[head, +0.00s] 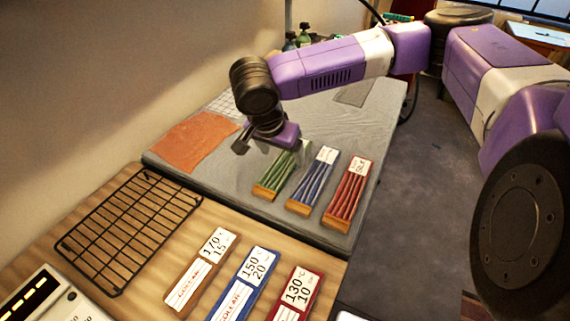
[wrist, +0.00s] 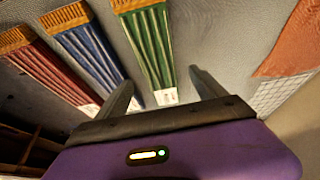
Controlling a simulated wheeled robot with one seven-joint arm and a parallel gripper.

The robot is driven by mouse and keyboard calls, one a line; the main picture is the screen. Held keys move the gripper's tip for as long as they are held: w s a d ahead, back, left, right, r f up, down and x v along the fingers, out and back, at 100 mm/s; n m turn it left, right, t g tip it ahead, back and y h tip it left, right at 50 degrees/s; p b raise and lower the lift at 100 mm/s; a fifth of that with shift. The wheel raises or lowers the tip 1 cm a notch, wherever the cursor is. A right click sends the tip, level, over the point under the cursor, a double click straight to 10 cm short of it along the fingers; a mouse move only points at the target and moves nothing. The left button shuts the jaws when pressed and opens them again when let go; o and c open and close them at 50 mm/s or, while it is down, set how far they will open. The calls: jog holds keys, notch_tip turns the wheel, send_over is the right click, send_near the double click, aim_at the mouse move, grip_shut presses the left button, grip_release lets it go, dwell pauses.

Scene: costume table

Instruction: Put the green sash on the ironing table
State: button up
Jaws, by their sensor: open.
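The green pleated sash (head: 280,172) lies flat on the grey padded ironing table (head: 325,130), its tan banded end toward the wooden table. In the wrist view the green sash (wrist: 153,45) runs up from between the fingers, with a white tag at its near end. My gripper (head: 242,142) is open and empty, just left of the sash's far end in the head view. In the wrist view my gripper (wrist: 160,88) has one finger on each side of the tag end. My gripper partly hides the sash's far end in the head view.
A blue sash (head: 314,180) and a red sash (head: 348,190) lie to the right of the green one. An orange cloth (head: 195,140) lies at left. The wooden table (head: 60,220) holds a black wire rack (head: 130,226) and several label cards.

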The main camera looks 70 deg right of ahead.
aim_at(286, 161)
jog(key=shift+x, duration=1.8)
jog(key=c, duration=1.6)
jog(key=shift+r, duration=0.1)
